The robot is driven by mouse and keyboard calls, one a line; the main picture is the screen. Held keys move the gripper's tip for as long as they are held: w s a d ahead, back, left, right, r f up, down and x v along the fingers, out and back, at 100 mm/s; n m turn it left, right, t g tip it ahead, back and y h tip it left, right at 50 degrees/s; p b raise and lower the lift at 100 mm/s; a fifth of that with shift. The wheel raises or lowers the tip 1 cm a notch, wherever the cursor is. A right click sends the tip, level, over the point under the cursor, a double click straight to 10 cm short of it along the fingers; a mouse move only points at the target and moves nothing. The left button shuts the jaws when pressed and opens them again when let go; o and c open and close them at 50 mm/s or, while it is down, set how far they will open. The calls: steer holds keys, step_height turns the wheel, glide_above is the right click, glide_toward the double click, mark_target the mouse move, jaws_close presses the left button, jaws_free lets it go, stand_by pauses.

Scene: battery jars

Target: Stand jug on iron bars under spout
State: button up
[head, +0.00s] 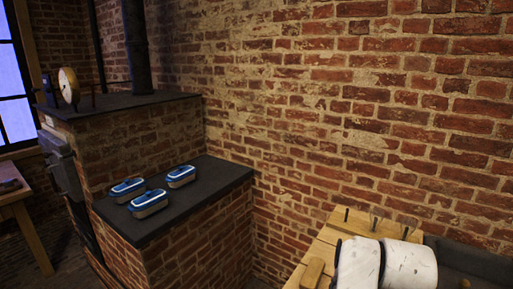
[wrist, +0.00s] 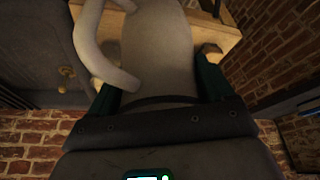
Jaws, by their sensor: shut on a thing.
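The jug (wrist: 157,50) is pale grey-beige and fills the upper middle of the wrist view, with its curved handle (wrist: 86,45) on the left. My gripper (wrist: 157,88) is shut on the jug, with one dark green finger on each side of its body. The jug's far end is cut off by the picture edge. I cannot pick out the jug or my gripper in the head view. The spout and the iron bars cannot be made out for certain in either view. A brass fitting (wrist: 66,73) shows on a dark grey surface left of the jug in the wrist view.
A wooden bench (head: 325,236) with a dark grey trough-like thing (head: 468,259) beside it stands at the lower right, partly behind white parts. A brick stove with a dark ledge (head: 220,178) bearing three blue-and-white boxes (head: 149,203) stands left. Brick wall lies behind.

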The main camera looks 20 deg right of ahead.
steer(key=w+a+f+n+y, duration=0.2)
steer(key=a+f+n, duration=0.4)
steer(key=a+f, duration=0.9)
steer(key=s+f, duration=0.4)
steer(key=f, duration=0.1)
steer(key=shift+t, duration=0.3)
